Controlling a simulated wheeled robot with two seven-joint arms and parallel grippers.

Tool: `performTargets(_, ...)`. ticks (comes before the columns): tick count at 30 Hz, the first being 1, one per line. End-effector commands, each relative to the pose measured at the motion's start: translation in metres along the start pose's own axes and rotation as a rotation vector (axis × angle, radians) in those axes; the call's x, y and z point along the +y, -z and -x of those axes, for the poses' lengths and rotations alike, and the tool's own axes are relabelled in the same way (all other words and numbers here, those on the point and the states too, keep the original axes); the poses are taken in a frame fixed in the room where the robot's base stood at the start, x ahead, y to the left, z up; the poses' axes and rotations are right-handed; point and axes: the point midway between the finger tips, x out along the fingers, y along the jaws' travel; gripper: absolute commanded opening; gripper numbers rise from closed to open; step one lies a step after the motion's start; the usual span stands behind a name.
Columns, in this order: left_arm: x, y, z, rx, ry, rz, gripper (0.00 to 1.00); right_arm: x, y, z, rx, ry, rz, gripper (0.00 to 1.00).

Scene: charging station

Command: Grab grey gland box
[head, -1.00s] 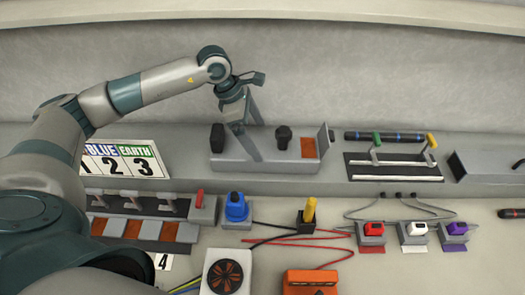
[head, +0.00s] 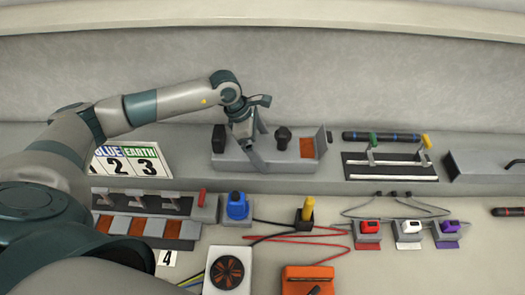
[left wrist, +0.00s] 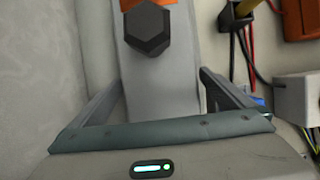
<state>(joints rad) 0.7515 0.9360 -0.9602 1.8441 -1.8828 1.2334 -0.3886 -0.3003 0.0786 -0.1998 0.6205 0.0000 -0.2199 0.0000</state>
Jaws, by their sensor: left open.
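The grey gland box (head: 230,158) is a long, low grey block on the ledge at the back. It has two black hexagonal glands on top and an orange-brown patch at its right end. My left gripper (head: 260,145) is open over the middle of the box, between the two glands. In the left wrist view, the box (left wrist: 160,75) runs lengthwise between the open fingers (left wrist: 162,82), with one black gland (left wrist: 147,28) ahead of them. Contact cannot be told. My right gripper is not in view.
A switch rack (head: 390,166) with green and yellow ends stands right of the box. A number sign (head: 128,160) lies to the left. A blue plug (head: 237,205), a yellow-topped connector (head: 308,210), cables and a fan box (head: 228,273) occupy the lower bench. The wall is close behind.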

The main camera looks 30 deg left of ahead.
Motion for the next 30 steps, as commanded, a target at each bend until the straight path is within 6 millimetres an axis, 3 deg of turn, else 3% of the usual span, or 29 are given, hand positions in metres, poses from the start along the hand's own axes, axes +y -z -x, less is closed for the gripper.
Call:
performTargets(5,0.000,0.000,0.000,0.000,0.000,0.000,0.98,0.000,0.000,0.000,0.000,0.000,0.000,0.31)
performTargets(9,0.000,0.000,0.001,0.000,0.000,0.000,0.64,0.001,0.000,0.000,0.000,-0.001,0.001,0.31)
performTargets(11,0.000,0.000,0.001,0.000,0.000,0.000,0.54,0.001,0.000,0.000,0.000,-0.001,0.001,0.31)
performTargets(23,0.001,-0.002,0.004,-0.002,-0.002,-0.001,0.54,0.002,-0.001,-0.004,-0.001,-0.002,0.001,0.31)
performTargets(30,0.002,-0.009,0.021,-0.003,-0.005,-0.002,0.54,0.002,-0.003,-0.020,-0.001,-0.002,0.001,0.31)
